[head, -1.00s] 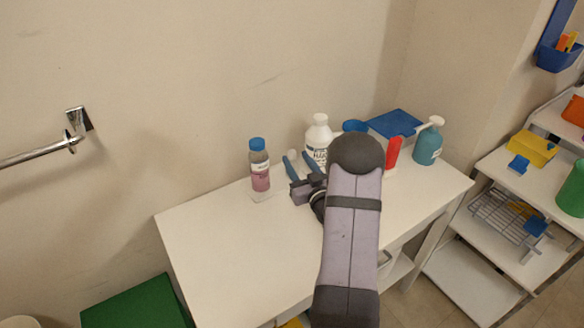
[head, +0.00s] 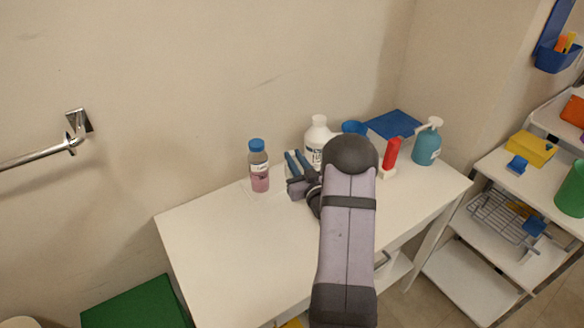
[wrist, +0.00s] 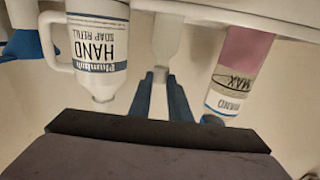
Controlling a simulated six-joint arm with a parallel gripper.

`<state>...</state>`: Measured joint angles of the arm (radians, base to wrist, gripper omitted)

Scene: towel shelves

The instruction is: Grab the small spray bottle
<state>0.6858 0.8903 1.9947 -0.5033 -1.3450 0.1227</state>
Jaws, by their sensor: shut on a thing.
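The small spray bottle shows in the wrist view as a pale, translucent bottle (wrist: 167,42), upside down in that picture, with its narrow upper part between my fingers. My gripper (wrist: 166,84) is shut on it, with one blue-grey finger on each side. In the head view my gripper (head: 298,160) is over the white table, between the pink bottle and the white jug. The bottle is mostly hidden there by the fingers. I cannot tell whether its base rests on the table.
A pink bottle with a blue cap (head: 259,172) stands close on the left. A white soap refill jug (head: 318,133) stands close on the right. Further right are a blue cup (head: 355,127), a red bottle (head: 392,150) and a teal pump bottle (head: 426,149). The white table's (head: 240,245) front left is clear.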

